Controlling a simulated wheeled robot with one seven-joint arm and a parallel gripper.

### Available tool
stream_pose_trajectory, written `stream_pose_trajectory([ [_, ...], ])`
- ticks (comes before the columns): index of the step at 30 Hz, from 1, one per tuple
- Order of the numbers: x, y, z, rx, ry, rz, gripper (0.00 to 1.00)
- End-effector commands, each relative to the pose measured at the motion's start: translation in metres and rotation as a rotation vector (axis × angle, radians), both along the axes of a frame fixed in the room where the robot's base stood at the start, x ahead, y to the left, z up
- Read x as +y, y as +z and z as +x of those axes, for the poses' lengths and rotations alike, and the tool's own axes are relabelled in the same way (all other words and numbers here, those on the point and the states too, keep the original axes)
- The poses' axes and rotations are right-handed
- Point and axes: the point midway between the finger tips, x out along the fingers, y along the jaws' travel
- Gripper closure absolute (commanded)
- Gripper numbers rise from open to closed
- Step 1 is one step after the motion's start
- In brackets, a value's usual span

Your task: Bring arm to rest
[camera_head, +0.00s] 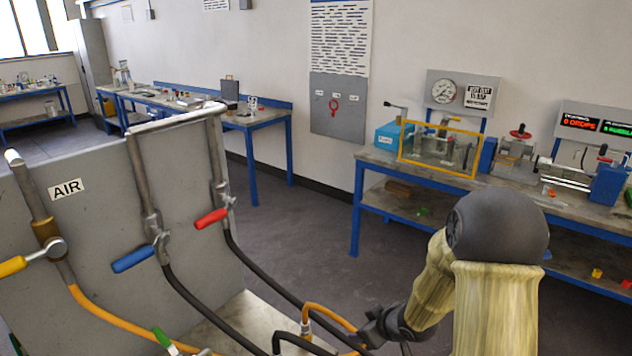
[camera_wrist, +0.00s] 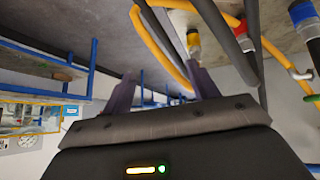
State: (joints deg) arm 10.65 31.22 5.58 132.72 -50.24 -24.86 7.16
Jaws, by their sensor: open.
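My arm reaches down from the right of the head view, and my gripper (camera_head: 372,328) is low in the middle, close to the orange hose (camera_head: 330,314). In the wrist view my gripper (camera_wrist: 163,80) has its two fingers spread apart with nothing clearly held between them. The orange hose (camera_wrist: 165,50) shows just beyond the fingers there. I cannot tell whether the fingers touch it.
A grey panel marked AIR (camera_head: 110,215) stands at left, with pipes and a red-handled valve (camera_head: 211,218), a blue one (camera_head: 133,259) and a yellow one (camera_head: 14,266). Black hoses (camera_head: 265,270) hang near my gripper. A blue-legged workbench (camera_head: 380,160) stands right; open floor lies between.

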Motion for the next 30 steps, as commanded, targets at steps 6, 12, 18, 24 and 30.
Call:
stream_pose_trajectory([
  [6,-0.032,0.042,-0.046,0.117,-0.281,-0.119,0.41],
  [12,-0.039,0.070,-0.114,0.280,-0.511,-0.119,0.41],
  [18,-0.028,0.083,-0.170,0.428,-0.642,-0.055,0.41],
  [24,-0.025,0.085,-0.180,0.461,-0.661,-0.041,0.41],
  [30,-0.026,0.085,-0.179,0.459,-0.660,-0.041,0.41],
])
